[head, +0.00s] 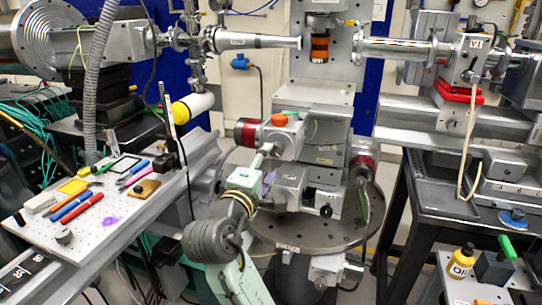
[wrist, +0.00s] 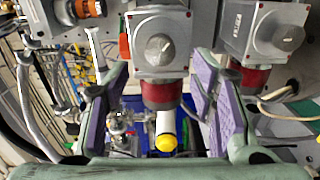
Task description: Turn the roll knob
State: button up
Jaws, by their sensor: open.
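A silver box with a round grey knob (wrist: 158,48) shows in the upper middle of the wrist view, above a red-ringed cylinder (wrist: 162,92). A second box carries a similar knob (wrist: 289,38) at the upper right. I cannot read which label says roll. My gripper (wrist: 160,78) is open and empty, its purple-padded fingers on either side of the first box's line. The knob appears beyond the fingertips, with no contact visible. In the head view my gripper (head: 266,166) is at the front of the stage and hides part of it.
The round stage table (head: 300,238) lies below my gripper. An orange-ringed lens (head: 320,46) hangs above the stage. A white perforated board (head: 120,205) with pens and tools is on the left. A dark bench (head: 445,200) stands on the right.

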aim_at(275, 151)
jog(key=v, duration=0.6)
jog(key=shift+s, duration=0.1)
jog(key=w+d+m+p, duration=0.1)
jog(key=w+m, duration=0.2)
jog(key=m, duration=0.3)
jog(key=w+d+m+p, duration=0.1)
jog(key=w+m, duration=0.3)
jog(key=m, duration=0.2)
jog(key=w+d+m+p, duration=0.1)
jog(key=w+m, duration=0.3)
jog(key=m, duration=0.3)
jog(key=shift+d, duration=0.4)
jog(key=shift+c, duration=0.3)
jog(key=shift+s, duration=0.1)
jog(key=c, duration=1.1)
jog(key=shift+n, duration=0.5)
